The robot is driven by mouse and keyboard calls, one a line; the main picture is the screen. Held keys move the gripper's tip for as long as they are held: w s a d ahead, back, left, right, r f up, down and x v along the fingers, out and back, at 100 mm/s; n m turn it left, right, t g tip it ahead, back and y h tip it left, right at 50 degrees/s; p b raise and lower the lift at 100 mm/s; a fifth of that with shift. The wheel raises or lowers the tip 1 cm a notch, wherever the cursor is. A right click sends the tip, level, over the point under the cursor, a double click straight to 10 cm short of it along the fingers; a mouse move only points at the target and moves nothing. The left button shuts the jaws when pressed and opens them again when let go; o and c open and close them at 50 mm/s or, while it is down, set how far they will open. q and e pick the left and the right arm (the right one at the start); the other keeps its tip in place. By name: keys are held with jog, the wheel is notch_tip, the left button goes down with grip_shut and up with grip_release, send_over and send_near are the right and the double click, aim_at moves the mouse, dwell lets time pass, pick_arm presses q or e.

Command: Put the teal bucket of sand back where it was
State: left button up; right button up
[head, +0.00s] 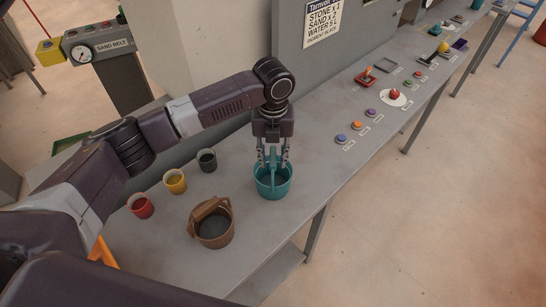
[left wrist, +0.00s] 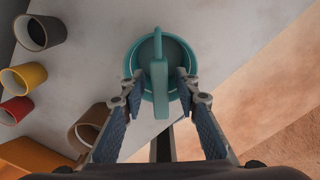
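The teal bucket (head: 273,186) stands upright on the grey bench (head: 330,165), near its front edge. Its handle is raised, and grey contents show inside. My left gripper (head: 272,160) points down over the bucket, one finger on each side of the handle. In the left wrist view the fingers (left wrist: 160,85) are spread over the teal bucket (left wrist: 132,62), with gaps between them and the handle (left wrist: 160,98). It is open and holds nothing. My right gripper is in neither view.
A brown bucket (head: 213,232) stands left of the teal one. Red (head: 142,208), yellow (head: 175,183) and dark (head: 207,161) cups stand behind it. A sign (head: 322,20) reads stone, sand and water amounts. Coloured buttons (head: 356,125) line the bench to the right.

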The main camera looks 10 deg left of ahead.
pick_arm(q)
notch_tip(320, 180, up, 12)
jog(key=b, duration=0.4)
jog(key=shift+f, duration=0.2)
jog(key=shift+r, duration=0.4)
